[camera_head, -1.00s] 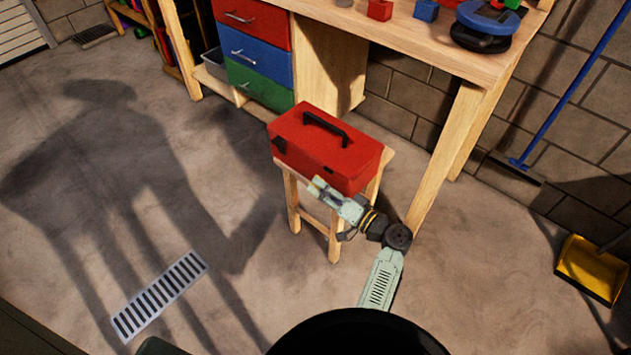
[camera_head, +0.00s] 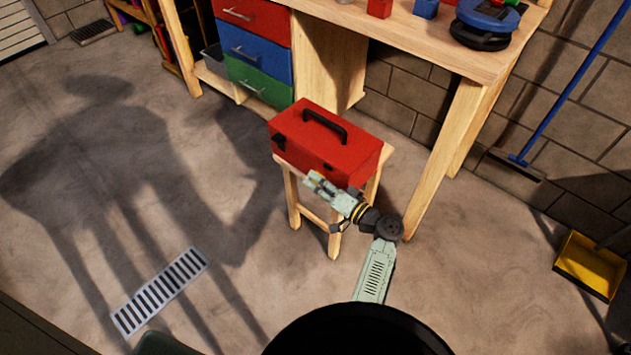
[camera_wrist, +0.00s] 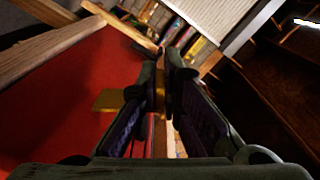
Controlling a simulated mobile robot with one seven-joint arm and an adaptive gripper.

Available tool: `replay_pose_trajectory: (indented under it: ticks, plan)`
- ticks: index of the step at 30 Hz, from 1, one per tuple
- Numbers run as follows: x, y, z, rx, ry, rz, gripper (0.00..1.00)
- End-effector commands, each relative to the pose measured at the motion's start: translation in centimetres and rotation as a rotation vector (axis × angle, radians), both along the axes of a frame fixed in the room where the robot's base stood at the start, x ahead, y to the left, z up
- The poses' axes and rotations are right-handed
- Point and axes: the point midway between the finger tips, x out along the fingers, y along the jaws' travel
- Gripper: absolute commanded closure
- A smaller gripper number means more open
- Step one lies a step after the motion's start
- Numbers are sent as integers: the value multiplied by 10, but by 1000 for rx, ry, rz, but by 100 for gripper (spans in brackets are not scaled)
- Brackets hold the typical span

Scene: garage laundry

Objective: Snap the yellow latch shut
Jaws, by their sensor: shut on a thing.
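A red toolbox (camera_head: 335,150) with a black handle sits on a small wooden stool (camera_head: 294,205), its lid down. The toolbox's red face fills the left of the wrist view (camera_wrist: 60,95). The yellow latch (camera_wrist: 112,100) sticks out from that face, and its yellow shows between my fingertips. My gripper (camera_head: 312,181) is at the toolbox's front side, and its fingers (camera_wrist: 166,88) are closed on the latch in the wrist view. In the head view the gripper hides the latch. Dark catches show on the toolbox, one at its front left corner.
A wooden workbench (camera_head: 440,45) stands behind the stool, with red, blue and green drawers (camera_head: 260,55) under it. Its near leg (camera_head: 445,160) is close to my arm on the right. A broom and a yellow dustpan (camera_head: 590,265) are far right.

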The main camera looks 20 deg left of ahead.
Motion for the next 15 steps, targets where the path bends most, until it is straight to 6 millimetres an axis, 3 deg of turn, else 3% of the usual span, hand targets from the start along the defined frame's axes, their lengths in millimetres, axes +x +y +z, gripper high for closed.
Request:
replay_pose_trajectory:
  ticks: [15]
  plan:
    - [1,-1,2,12,33,0,100]
